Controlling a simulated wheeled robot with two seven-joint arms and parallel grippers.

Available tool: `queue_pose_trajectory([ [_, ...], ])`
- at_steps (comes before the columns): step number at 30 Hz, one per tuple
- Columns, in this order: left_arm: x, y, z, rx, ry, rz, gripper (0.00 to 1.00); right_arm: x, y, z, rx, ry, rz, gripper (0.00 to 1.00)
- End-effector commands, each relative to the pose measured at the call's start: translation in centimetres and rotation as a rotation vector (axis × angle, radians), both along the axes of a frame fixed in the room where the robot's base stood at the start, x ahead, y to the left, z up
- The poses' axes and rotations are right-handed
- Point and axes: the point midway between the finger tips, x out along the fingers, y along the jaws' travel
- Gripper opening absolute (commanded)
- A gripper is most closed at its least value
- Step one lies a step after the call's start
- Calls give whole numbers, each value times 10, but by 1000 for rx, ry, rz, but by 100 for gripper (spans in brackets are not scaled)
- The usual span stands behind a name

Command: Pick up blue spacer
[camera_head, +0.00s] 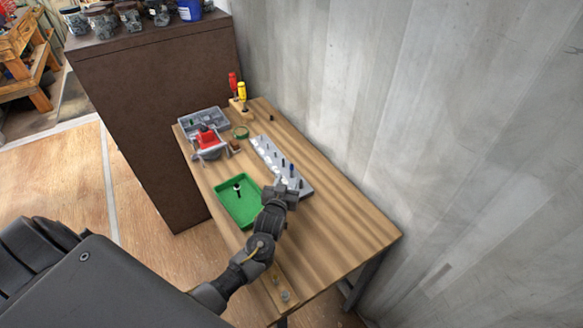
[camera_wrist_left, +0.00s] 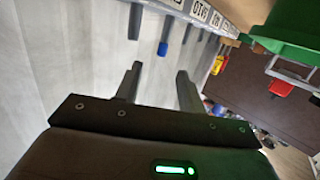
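The blue spacer (camera_head: 291,168) stands upright on a grey labelled rack (camera_head: 300,187), near the rack's near end. In the left wrist view the blue spacer (camera_wrist_left: 163,48) shows blue at one end of a dark post, just beyond my fingertips and between them in the picture. My left gripper (camera_head: 283,188) is over the near end of the rack, close to the spacer. In the wrist view my left gripper (camera_wrist_left: 159,68) has its two fingers apart with nothing between them. My right gripper is not in view.
Other dark posts (camera_head: 283,162) stand along the rack. A green tray (camera_head: 240,216) with a black-and-white item lies left of it. A red vise-like tool (camera_head: 207,139), a grey bin (camera_head: 186,125) and a screwdriver stand (camera_head: 239,108) are farther back. The table's right front is clear.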

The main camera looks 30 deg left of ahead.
Motion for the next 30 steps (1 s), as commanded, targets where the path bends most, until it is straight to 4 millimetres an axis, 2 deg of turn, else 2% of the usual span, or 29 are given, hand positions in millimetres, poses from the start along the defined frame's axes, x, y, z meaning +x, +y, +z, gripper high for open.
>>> queue_pose_trajectory([
  [3, 15, 5, -2, 1, -1, 2, 39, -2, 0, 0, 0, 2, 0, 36],
  [11, 23, 8, -4, 0, -1, 2, 39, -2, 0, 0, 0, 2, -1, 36],
  [14, 34, 11, -5, 1, -1, 2, 39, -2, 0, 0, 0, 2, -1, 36],
  [21, 65, 20, -15, 0, -3, 1, 39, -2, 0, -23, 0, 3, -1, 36],
  [30, 70, 21, -12, -1, 0, 2, 39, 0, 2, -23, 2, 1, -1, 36],
])
